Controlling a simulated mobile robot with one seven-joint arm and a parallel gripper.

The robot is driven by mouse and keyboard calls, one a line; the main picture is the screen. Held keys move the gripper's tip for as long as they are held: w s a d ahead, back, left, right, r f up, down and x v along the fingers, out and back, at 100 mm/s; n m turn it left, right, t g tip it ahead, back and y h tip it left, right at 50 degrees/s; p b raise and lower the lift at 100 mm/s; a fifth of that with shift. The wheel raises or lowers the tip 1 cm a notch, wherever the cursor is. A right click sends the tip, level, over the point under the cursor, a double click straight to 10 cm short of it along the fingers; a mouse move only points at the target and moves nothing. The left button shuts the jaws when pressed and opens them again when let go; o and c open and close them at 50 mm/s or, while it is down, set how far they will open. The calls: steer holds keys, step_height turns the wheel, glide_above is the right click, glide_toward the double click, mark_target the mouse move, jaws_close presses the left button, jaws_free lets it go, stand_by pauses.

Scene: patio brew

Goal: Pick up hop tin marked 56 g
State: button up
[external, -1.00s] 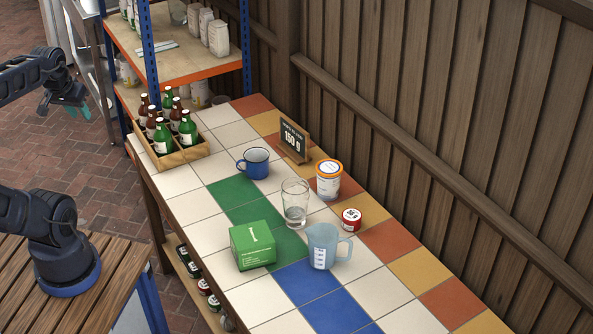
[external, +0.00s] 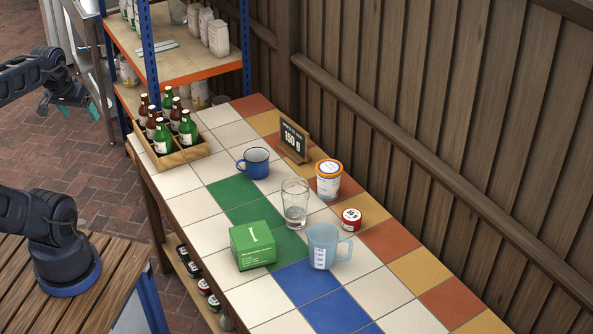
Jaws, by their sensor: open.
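A small red tin (external: 351,219) with a white label on its lid stands on the tiled table, right of the glass. The weight marks on all these tins are too small to read. My gripper (external: 70,108) is open and empty at the far left, above the brick floor, well away from the table and every tin.
On the table (external: 410,318) stand a bottle crate (external: 178,159), blue mug (external: 254,164), sign reading 150 g (external: 293,141), white tub (external: 328,182), glass (external: 295,205), green box (external: 252,246) and measuring jug (external: 322,248). A shelf rack (external: 175,74) stands behind. The table's front is clear.

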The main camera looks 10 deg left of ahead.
steer(key=w+d+r+n+h, duration=0.2)
steer(key=w+d+n, duration=0.2)
steer(key=w+d, duration=0.95)
steer(key=w+d+f+n+g+h, duration=0.1)
steer(key=w+d+f+n, duration=0.1)
steer(key=w+d+f, duration=0.45)
steer(key=w+d+f+n+g, duration=0.1)
steer(key=w+d+n, duration=0.25)
steer(key=d, duration=0.65)
steer(key=w+d+f+n+h, duration=0.1)
steer(key=w+d+f+n, duration=0.15)
steer(key=w+d, duration=0.45)
steer(key=n+g, duration=0.2)
steer(key=n, duration=0.4)
glide_toward(352, 215)
steer(key=shift+h, duration=0.3)
steer(key=shift+x, duration=5.15)
steer(key=shift+w+a, duration=0.1)
steer(key=shift+a, duration=0.15)
